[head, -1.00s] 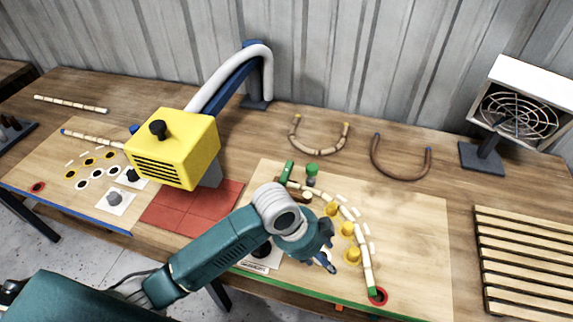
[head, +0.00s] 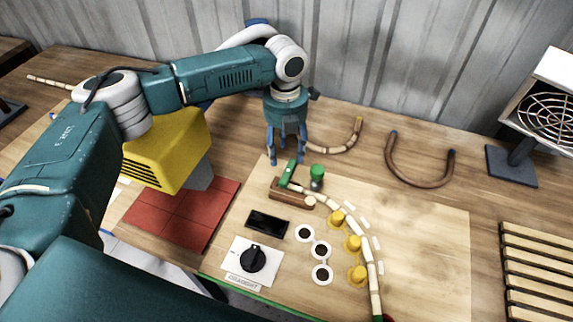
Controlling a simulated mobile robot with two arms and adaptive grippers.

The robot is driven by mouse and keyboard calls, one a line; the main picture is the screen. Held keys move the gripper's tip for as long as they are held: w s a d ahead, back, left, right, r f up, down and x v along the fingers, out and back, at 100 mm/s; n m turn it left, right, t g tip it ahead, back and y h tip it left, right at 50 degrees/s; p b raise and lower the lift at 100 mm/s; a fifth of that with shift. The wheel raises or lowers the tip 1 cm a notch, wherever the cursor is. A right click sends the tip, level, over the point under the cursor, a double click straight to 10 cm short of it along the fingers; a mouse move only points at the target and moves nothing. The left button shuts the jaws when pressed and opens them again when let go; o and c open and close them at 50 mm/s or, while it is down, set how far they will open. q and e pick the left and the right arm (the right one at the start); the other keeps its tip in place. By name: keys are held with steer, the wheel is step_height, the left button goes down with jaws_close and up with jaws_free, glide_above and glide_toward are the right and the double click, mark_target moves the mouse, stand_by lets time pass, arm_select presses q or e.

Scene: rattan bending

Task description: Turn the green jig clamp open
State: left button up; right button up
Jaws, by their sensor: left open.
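The jig clamp has a green lever (head: 287,173) on a brown wooden block (head: 293,196), near the back left of the pale board with the green front edge. A green-capped post (head: 317,174) stands just right of the lever. A pale segmented rattan rod (head: 348,212) runs from the clamp in a curve past several yellow pegs (head: 353,243). My left gripper (head: 287,158) is open and points down, with its fingers just behind and above the lever. I cannot tell whether they touch it. My right gripper is not in view.
A yellow machine head (head: 175,160) stands left over a red mat (head: 170,215). A black dial (head: 252,257) sits at the board's front left. Two bent rods, one pale (head: 350,140) and one brown (head: 405,170), lie behind. A slatted rack (head: 535,265) is at right.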

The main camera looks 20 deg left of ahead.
mark_target(286, 170)
arm_select(q)
step_height(286, 170, down, 6)
steer(key=shift+f+p, duration=0.1)
steer(key=shift+p, duration=0.6)
steer(key=shift+f, duration=0.65)
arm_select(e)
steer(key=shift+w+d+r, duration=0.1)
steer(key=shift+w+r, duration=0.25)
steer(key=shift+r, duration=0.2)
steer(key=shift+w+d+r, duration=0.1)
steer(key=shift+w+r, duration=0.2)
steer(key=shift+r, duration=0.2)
arm_select(q)
steer(key=c, duration=1.2)
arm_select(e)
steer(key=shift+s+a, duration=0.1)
